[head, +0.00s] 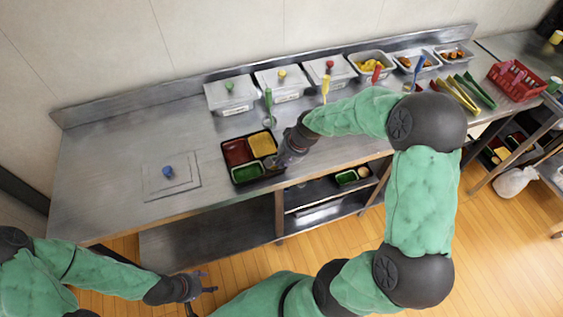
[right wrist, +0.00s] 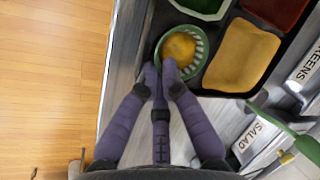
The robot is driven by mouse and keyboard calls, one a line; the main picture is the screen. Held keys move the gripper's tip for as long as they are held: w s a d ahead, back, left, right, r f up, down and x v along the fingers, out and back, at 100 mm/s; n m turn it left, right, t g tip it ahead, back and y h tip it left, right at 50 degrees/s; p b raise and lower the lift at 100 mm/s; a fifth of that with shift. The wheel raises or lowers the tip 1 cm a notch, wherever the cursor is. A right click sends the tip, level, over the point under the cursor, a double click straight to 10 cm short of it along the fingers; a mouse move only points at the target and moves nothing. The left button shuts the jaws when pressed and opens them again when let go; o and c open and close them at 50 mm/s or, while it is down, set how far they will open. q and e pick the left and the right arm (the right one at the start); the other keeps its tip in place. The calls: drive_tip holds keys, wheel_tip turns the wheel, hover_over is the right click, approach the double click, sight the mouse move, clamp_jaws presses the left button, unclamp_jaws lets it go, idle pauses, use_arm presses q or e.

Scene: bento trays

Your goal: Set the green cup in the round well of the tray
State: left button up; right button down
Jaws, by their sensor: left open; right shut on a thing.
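The black tray (head: 224,160) lies near the front edge of the steel counter, with red, yellow and green filled compartments. In the right wrist view its dark rim (right wrist: 200,82) runs beside the yellow compartment. The green cup (right wrist: 203,52), with a pale ribbed inside and something orange-yellow in it, is at the tray's corner, next to the yellow and green compartments. My right gripper (right wrist: 161,74) is shut on the cup's near wall. In the head view my right gripper (head: 283,160) covers that corner. I cannot tell whether the cup rests in the well. My left gripper (head: 207,283) is open and empty, off the counter's front.
Lidded bins (head: 230,94) with coloured knobs and open food pans (head: 370,65) line the back. Utensils stand behind the tray. A flat lid (head: 171,180) with a blue knob lies left. A red basket (head: 515,80) stands far right. The counter's left end is mostly clear.

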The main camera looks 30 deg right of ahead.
drive_tip(key=c, duration=1.3)
unclamp_jaws()
drive_tip(key=shift+c, duration=0.2)
drive_tip(key=shift+s, duration=0.1)
drive_tip(key=v, duration=1.2)
